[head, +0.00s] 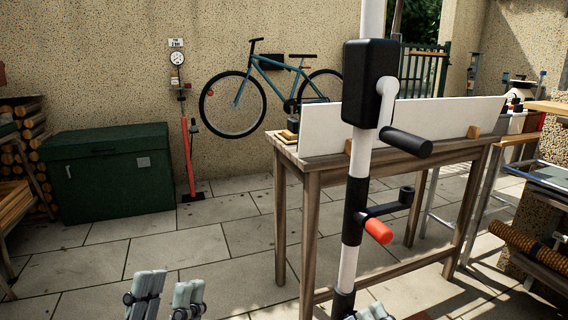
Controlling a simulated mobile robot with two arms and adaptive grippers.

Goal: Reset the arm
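My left gripper (166,296) shows at the bottom edge, left of the middle. Its two grey fingers stand apart with nothing between them, over the paving. My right gripper (370,314) barely shows at the bottom edge, by the foot of a white pole (348,268); only its fingertips are in view, and I cannot tell if they are apart. The pole stands upright in front of me. It carries a black box (370,84) with a black-handled crank (405,142), and lower down a crank with an orange-red grip (378,231).
A wooden workbench (390,160) with a white panel (440,118) on edge stands behind the pole. A green chest (108,172), a red floor pump (189,157) and a wall-hung bicycle (270,88) are farther back. Shelving (545,190) stands at right. Paving at left centre is clear.

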